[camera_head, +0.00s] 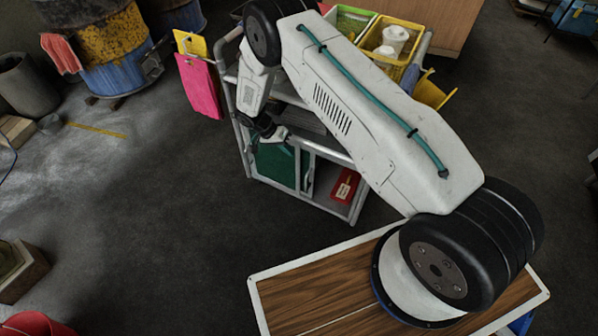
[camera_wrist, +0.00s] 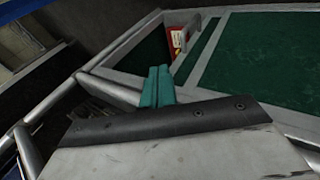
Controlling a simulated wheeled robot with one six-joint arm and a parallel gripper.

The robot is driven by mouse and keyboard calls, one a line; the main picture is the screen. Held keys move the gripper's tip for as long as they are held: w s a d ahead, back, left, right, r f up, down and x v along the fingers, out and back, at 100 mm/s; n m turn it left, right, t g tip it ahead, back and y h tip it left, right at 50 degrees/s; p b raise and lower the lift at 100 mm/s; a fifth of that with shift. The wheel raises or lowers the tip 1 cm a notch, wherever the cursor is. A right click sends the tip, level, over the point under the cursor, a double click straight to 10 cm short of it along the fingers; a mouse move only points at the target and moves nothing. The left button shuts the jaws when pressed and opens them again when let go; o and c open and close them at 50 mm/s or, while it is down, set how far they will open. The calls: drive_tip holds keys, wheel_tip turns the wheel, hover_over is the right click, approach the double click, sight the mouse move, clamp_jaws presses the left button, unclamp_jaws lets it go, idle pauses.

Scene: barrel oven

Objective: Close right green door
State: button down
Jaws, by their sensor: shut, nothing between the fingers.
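The cart has a green door panel (camera_head: 275,165) in the left part of its lower front. A narrow green strip (camera_head: 307,172) stands just right of it, and the right part of the compartment is open. In the wrist view a large green panel (camera_wrist: 265,60) and a narrower green strip (camera_wrist: 198,60) lie side by side, with a dark gap beyond the strip. I cannot tell for sure which piece is the right door. My gripper (camera_wrist: 157,85) is shut and empty, its teal fingertips close to the cart frame and the gap; contact is unclear.
A red box (camera_head: 345,187) sits inside the open part; it also shows in the wrist view (camera_wrist: 177,40). Grey cart rails (camera_head: 320,150) frame the compartment. Yellow and green bins (camera_head: 393,40) stand on top. A pink board (camera_head: 200,85) hangs at the left. Floor before the cart is clear.

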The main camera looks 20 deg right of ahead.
drive_tip(key=d+f+m+t, duration=0.1)
drive_tip(key=d+f+m, duration=0.2)
drive_tip(key=f, duration=1.3)
drive_tip(key=shift+w+d+f, duration=0.15)
drive_tip(key=shift+w+d, duration=0.1)
drive_tip(key=shift+d, duration=0.6)
drive_tip(key=shift+s, duration=0.1)
